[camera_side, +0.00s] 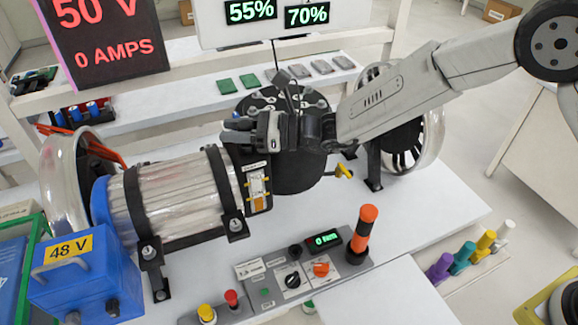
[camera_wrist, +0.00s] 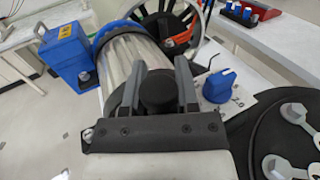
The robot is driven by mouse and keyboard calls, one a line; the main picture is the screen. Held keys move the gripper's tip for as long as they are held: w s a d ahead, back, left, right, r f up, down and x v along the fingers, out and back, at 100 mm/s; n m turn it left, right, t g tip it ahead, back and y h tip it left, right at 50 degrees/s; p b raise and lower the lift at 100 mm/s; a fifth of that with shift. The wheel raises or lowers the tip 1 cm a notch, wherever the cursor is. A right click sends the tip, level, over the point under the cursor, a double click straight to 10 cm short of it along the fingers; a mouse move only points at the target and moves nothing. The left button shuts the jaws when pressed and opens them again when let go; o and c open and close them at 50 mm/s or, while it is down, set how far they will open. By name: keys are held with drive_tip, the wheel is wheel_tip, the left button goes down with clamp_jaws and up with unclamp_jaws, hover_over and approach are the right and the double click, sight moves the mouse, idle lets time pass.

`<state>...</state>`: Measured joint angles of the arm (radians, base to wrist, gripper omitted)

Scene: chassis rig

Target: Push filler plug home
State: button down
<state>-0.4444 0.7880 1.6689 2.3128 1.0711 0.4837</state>
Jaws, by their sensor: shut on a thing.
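My gripper (camera_side: 243,130) is over the right end of the clear, ribbed cylinder (camera_side: 170,192) in the side view. In the wrist view its two grey fingers (camera_wrist: 157,68) stand on either side of a round black cap (camera_wrist: 157,91), which looks like the filler plug. The gripper is shut on it. The fingers and dark gripper body hide the plug's lower part and its seat, so I cannot tell how deep it sits. The cylinder (camera_wrist: 121,58) lies beyond the fingers in the wrist view.
A blue knob (camera_wrist: 219,86) stands close to the right finger. A black round housing (camera_side: 297,170) with a yellow lever (camera_side: 344,172) is beside the cylinder. A blue 48 V box (camera_side: 85,280) is at the left. A control panel (camera_side: 300,272) with an orange-black post (camera_side: 363,228) lies in front.

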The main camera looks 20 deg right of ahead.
drive_tip(key=shift+f, duration=0.15)
drive_tip(key=shift+c, duration=1.4)
unclamp_jaws()
drive_tip(key=v, duration=0.7)
drive_tip(key=shift+s+d, duration=0.2)
drive_tip(key=shift+d, duration=0.15)
drive_tip(key=shift+s, duration=0.1)
